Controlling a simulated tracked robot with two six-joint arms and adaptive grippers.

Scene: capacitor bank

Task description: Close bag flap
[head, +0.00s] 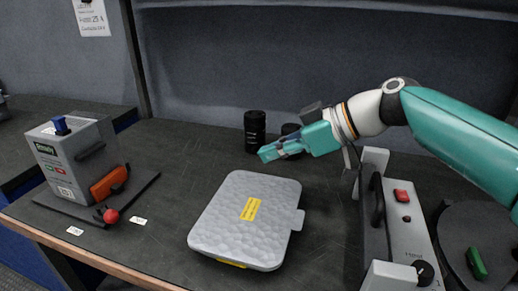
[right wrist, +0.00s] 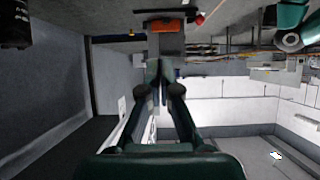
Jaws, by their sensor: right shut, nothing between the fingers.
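The bag (head: 232,215) is a flat grey case with a dimpled top and a yellow label, lying in the middle of the dark table. Its flap looks laid flat over the top, and a small tab sticks out on the right side. A strip of yellow shows beneath its front edge. My right gripper (head: 268,154) is shut and empty beyond the bag's far edge, pointing left and apart from it. Its closed fingers (right wrist: 163,88) also show in the right wrist view, where I cannot make out the bag. My left gripper is not in view.
Dark cylinders (head: 255,132) stand right behind the right gripper. A grey box device (head: 75,160) with an orange part and a red ball-ended lever is at left. A grey panel (head: 405,225) with a red button stands at right. Table between bag and left device is clear.

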